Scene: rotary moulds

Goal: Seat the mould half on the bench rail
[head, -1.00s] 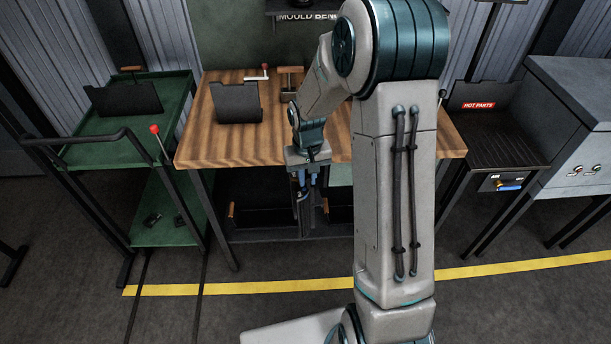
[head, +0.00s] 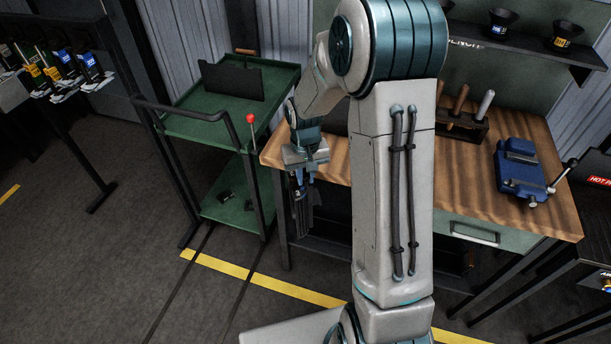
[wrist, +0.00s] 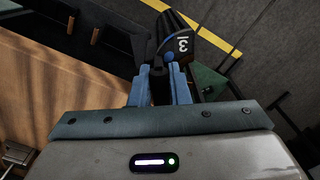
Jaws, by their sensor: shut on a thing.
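My gripper (head: 306,172) hangs low at the front left corner of the bench, pointing down. In the wrist view its blue fingers (wrist: 160,80) are shut on a dark piece (wrist: 183,44) with a white number on it, which I take to be the mould half. In the head view this dark, ribbed piece (head: 302,212) hangs below the fingers, in front of the bench edge and clear of the top. The wooden bench (head: 400,185) is partly hidden by my arm. I cannot make out a bench rail.
A green cart (head: 190,130) with a dark upright plate (head: 232,82) and a red-knobbed lever (head: 250,118) stands left of the bench. A rack (head: 65,65) with several labelled pieces is far left. A blue fixture (head: 522,170) sits on the bench's right. Floor in front is open.

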